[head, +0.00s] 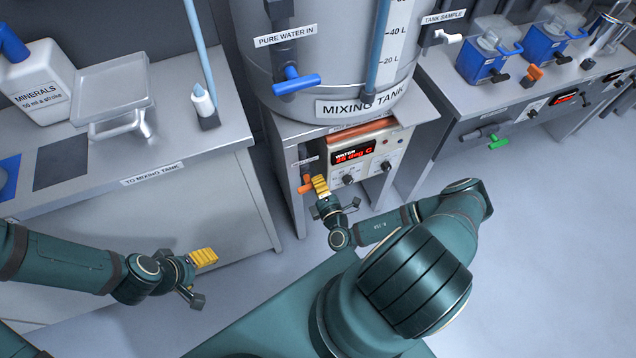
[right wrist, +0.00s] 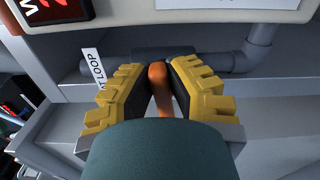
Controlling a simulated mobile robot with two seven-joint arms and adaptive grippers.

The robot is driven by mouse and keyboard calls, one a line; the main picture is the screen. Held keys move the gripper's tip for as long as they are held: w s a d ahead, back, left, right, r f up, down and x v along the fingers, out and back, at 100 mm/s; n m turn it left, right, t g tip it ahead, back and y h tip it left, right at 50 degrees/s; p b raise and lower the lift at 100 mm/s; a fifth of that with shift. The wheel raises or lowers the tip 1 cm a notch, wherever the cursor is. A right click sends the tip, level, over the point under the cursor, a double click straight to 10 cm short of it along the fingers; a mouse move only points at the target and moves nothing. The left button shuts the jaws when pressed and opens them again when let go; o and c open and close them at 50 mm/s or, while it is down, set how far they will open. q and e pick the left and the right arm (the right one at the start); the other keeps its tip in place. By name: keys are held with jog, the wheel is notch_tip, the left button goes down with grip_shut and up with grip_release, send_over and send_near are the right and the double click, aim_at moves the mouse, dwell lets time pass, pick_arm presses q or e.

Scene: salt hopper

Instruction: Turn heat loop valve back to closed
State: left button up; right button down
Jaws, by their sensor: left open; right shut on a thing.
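The heat loop valve has an orange handle (head: 306,186) under the mixing tank, left of the water temperature panel. In the right wrist view the orange handle (right wrist: 160,88) stands between the yellow pads of my right gripper (right wrist: 158,85), which is shut on it. A label ending in "LOOP" (right wrist: 93,72) and a grey pipe (right wrist: 235,62) are behind it. In the head view my right gripper (head: 321,186) partly covers the valve. My left gripper (head: 203,257) is open and empty, in front of the left bench, well away from the valve.
The mixing tank (head: 330,60) stands above, with a blue-handled pure water valve (head: 296,82). The panel (head: 362,156) beside the orange handle reads WATER 25 deg C. The left bench (head: 180,160) is close by. The floor at right (head: 560,230) is clear.

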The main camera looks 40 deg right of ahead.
jog(key=shift+f+m, duration=0.1)
jog(key=shift+m, duration=0.4)
jog(key=c, duration=0.9)
grip_release()
jog(key=shift+c, duration=0.2)
jog(key=v, duration=1.2)
